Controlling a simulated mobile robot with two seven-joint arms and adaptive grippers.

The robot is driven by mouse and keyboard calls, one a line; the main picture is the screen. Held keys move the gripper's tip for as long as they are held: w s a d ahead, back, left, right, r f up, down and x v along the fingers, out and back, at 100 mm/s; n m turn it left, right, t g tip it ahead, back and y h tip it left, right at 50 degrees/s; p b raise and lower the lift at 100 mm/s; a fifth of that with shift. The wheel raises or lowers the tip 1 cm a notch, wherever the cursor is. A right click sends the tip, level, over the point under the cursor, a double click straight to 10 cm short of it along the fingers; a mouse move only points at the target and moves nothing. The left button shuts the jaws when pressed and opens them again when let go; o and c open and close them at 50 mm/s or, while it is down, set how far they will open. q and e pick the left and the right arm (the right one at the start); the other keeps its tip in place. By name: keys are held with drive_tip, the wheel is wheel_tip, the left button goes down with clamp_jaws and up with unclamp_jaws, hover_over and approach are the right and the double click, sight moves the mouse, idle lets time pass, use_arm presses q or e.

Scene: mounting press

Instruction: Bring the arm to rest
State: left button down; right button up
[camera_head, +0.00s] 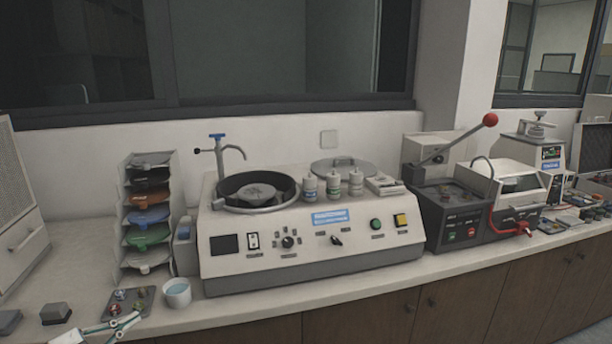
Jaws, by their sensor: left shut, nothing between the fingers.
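My left gripper (130,321) shows at the bottom left edge of the head view, low over the front of the counter (225,314). Its white and teal fingers are shut with nothing between them. The fingertips point right, just in front of a small grey tray (129,296) that holds several small coloured pieces. I cannot tell whether they touch the tray. Most of the left arm is outside the picture. My right gripper is not in view.
A white cup (177,293) stands right of the tray. Behind are a rack of coloured discs (148,218) and a polishing machine (310,250). A dark machine (450,215) with a red-knobbed lever stands farther right. Small grey blocks (55,313) lie at the left.

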use_arm(q)
drive_tip(key=s+d+f+n+g+y, duration=0.1)
drive_tip(key=s+d+f+n, duration=0.2)
drive_tip(key=s+d+f, duration=0.4)
drive_tip(key=s+d+f+n+g+y, duration=0.15)
drive_tip(key=s+d+f, duration=0.3)
drive_tip(key=f, duration=0.45)
drive_tip(key=s+d+f+n+g, duration=0.1)
drive_tip(key=s+d+f+n, duration=0.4)
drive_tip(key=s+d, duration=0.5)
drive_tip(key=d+f, duration=0.2)
drive_tip(key=d, duration=0.2)
drive_tip(key=shift+s+f, duration=0.2)
drive_tip(key=shift+g, duration=0.25)
